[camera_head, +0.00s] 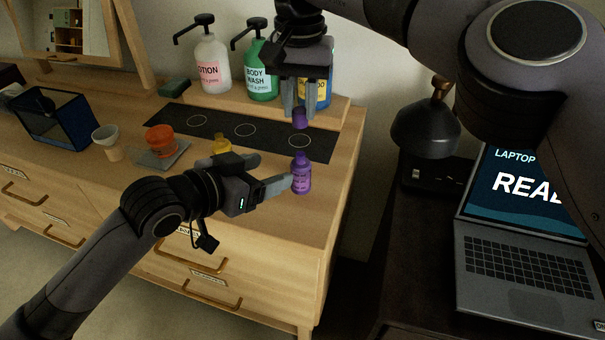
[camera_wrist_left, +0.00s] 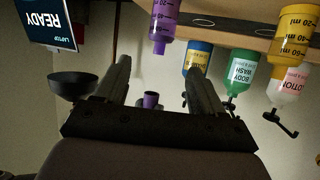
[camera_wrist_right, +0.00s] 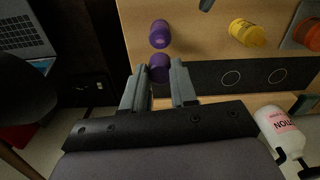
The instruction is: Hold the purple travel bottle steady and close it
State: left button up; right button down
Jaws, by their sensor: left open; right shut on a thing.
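The purple travel bottle (camera_head: 302,174) stands upright and uncapped on the wooden dresser near its right front edge. It also shows in the left wrist view (camera_wrist_left: 163,28) and from above in the right wrist view (camera_wrist_right: 160,35). My left gripper (camera_head: 274,176) is open beside the bottle, on its left; I cannot tell whether a finger touches it. My right gripper (camera_head: 299,112) points down and is shut on the purple cap (camera_head: 299,119), above and apart from the bottle. The cap shows between the fingertips in the right wrist view (camera_wrist_right: 159,68).
A yellow bottle (camera_wrist_right: 246,32) stands left of the purple one, partly behind my left gripper in the head view. Lotion (camera_head: 211,64), body wash (camera_head: 261,70) and a blue bottle (camera_head: 320,92) stand on the back ledge. A laptop (camera_head: 520,270) and dark lamp (camera_head: 425,130) stand right.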

aim_at(298, 162)
pick_arm(q)
jog(key=x, duration=1.2)
dwell(0.3)
grip_shut()
pick_arm(e)
jog(key=shift+f, duration=2.5)
jog(key=shift+f, duration=0.85)
jog(key=shift+f, duration=0.15)
